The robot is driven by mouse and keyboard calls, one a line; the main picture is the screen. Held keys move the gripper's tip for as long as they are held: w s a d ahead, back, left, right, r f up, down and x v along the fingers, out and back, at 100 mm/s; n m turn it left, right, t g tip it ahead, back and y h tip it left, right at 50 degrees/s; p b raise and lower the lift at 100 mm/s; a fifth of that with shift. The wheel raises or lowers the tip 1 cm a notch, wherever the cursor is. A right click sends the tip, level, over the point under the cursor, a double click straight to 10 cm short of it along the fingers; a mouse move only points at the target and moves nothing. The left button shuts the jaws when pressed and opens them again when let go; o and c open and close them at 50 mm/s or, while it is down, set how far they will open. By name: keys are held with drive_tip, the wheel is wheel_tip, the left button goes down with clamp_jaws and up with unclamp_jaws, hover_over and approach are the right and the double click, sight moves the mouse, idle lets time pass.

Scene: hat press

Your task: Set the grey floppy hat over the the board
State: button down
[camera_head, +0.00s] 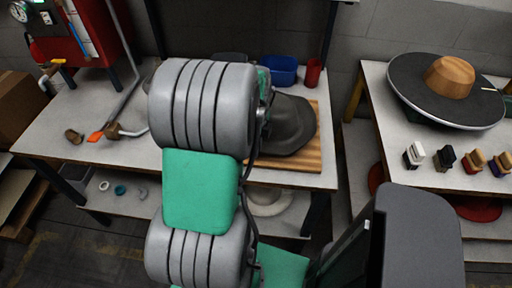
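The grey floppy hat (291,128) is at the right end of the left table, behind my arm. It appears over the striped wooden board (307,161), whose front and right edges show around it. My arm covers the hat's left side. I cannot tell whether the hat rests on the board or is held slightly above it. My gripper is hidden behind my arm links, so its fingers and any hold on the hat do not show.
A blue bin (279,71) and a red cup (313,72) stand behind the hat. A hose (128,131) lies left. A pale hat (268,203) sits below.

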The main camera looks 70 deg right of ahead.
drive_tip(key=shift+f+b, duration=0.3)
drive_tip(key=shift+f, duration=0.15)
idle(0.3)
drive_tip(key=c, duration=1.4)
unclamp_jaws()
wheel_tip(320, 180, up, 8)
drive_tip(key=shift+f, duration=0.1)
